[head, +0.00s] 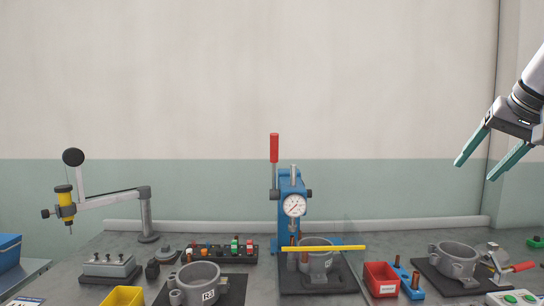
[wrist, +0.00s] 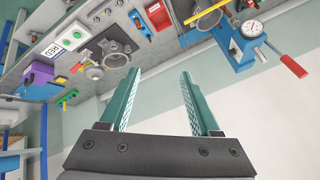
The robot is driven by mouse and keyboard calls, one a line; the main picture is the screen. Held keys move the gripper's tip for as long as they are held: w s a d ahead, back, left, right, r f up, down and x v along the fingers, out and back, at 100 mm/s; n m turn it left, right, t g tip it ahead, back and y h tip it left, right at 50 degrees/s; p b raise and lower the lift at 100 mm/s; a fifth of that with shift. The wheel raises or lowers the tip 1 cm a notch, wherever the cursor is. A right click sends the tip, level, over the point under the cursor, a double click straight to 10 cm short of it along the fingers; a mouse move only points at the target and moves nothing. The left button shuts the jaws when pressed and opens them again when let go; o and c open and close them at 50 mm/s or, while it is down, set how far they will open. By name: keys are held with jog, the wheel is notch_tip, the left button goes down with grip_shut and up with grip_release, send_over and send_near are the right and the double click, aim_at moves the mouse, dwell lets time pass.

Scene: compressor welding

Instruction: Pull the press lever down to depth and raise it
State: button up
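The press lever (head: 274,149) has a red grip and stands upright on the left side of the blue press (head: 284,190), at the middle of the bench in the head view. The press carries a round white dial gauge (head: 294,205). The lever's red grip (wrist: 293,66) and the press (wrist: 236,50) also show at the upper right of the wrist view. My gripper (head: 483,168) is at the upper right of the head view, well to the right of the lever and apart from it. Its green fingers (wrist: 162,88) are spread with nothing between them.
A grey housing (head: 317,260) sits under the press, with a yellow bar (head: 324,248) across the front. A red bin (head: 381,279) and another housing (head: 455,257) stand to the right. A jointed arm stand (head: 146,215) is at left. The air above the bench between gripper and press is clear.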

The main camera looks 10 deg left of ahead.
aim_at(277, 145)
jog(key=w+a+r+n+t, duration=0.1)
jog(key=w+a+n+t, duration=0.3)
jog(key=w, duration=0.9)
jog(key=w+a+n+t+y, duration=0.1)
jog(key=w+a+n+y, duration=0.25)
jog(key=w+a, duration=0.8)
jog(key=a+n+y, duration=0.2)
jog(key=a, duration=0.6)
jog(key=s+a+f+n+y, duration=0.1)
jog(key=a+n+y, duration=0.2)
jog(key=a, duration=0.6)
jog(key=a+f+n+y, duration=0.1)
jog(key=a+n+y, duration=0.1)
jog(key=a, duration=0.6)
jog(key=shift+s+a+f+n+y, duration=0.15)
jog(key=shift+s+f+n+y, duration=0.1)
jog(key=shift+s+y, duration=0.15)
jog(key=x, duration=1)
jog(key=shift+w+a, duration=0.15)
grip_shut()
